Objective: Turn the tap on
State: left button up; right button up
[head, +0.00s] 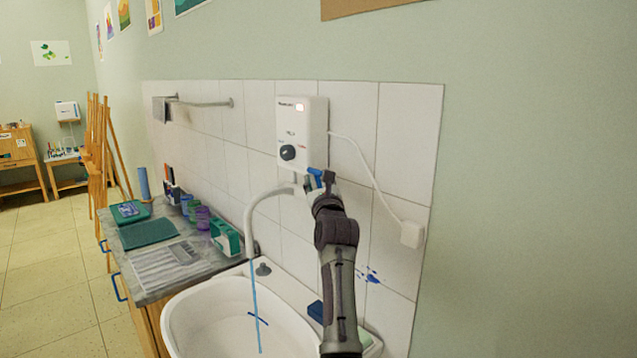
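The tap is a white curved spout (255,205) below a white wall-mounted water heater (301,130) with a dark knob. A thin blue stream of water (256,305) runs from the spout end down into the white basin (185,318). My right gripper is not in view.
A counter (200,268) left of the basin holds a green mat (148,233), newspaper, purple cups and a green box (225,238). A dark blue block (316,311) lies on the basin's back ledge beside my arm. A white cable runs to a wall socket (412,234).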

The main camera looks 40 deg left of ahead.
pick_arm(q)
jog(key=v, duration=1.2)
jog(key=shift+f, duration=0.1)
